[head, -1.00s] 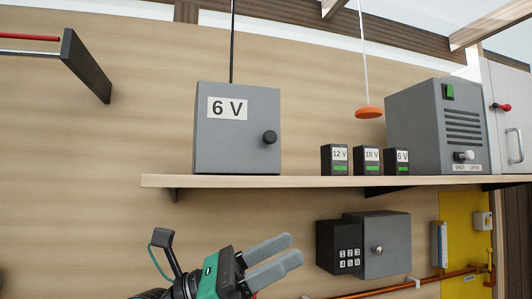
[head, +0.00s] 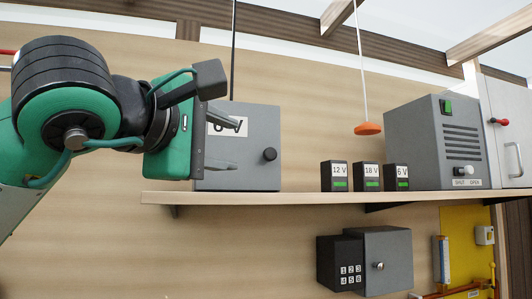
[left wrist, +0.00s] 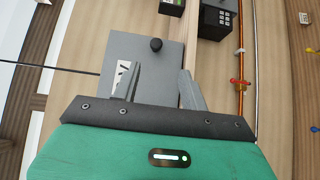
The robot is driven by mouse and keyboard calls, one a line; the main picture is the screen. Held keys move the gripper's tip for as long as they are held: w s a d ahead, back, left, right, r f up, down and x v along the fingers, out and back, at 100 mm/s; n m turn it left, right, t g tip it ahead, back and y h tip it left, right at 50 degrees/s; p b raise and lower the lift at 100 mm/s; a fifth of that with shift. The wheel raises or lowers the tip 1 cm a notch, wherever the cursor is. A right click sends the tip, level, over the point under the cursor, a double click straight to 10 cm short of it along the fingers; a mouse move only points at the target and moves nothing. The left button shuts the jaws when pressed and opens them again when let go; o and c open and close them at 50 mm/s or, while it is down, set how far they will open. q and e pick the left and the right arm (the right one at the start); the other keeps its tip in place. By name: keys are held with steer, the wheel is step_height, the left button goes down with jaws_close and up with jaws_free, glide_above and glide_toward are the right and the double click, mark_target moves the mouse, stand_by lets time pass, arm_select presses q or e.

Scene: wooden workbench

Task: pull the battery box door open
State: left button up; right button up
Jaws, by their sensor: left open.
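The battery box (head: 255,170) is a grey box labelled 6 V on the wooden shelf; its door looks shut. A round black knob (head: 269,154) sits at the door's right side. My left gripper (head: 238,147) is open and empty in front of the door, hiding its left part and some of the label. The knob lies right of the fingertips, apart from them. In the left wrist view the knob (left wrist: 156,44) shows beyond the fingertips, sideways between the two fingers, with the grey door (left wrist: 148,60) behind. My right gripper is not in view.
The shelf (head: 300,197) runs below the box. Several small battery blocks (head: 367,176) and a grey vented unit (head: 425,140) stand to the right. An orange pull (head: 368,128) hangs on a cord. A keypad box (head: 375,260) is below the shelf.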

mark_target(268, 154)
arm_select(q)
steer(key=p+x, duration=0.2)
steer(key=x, duration=0.2)
steer(key=p+x, duration=0.2)
steer(key=x, duration=0.2)
steer(key=r+p+x, duration=0.1)
steer(key=x, duration=0.3)
steer(key=shift+w+a+p, duration=0.2)
steer(key=shift+w+p, duration=0.2)
steer(key=shift+w, duration=0.05)
steer(key=shift+w+d+f, duration=0.2)
steer(key=shift+w+d, duration=0.05)
steer(key=shift+w, duration=0.25)
jaws_close()
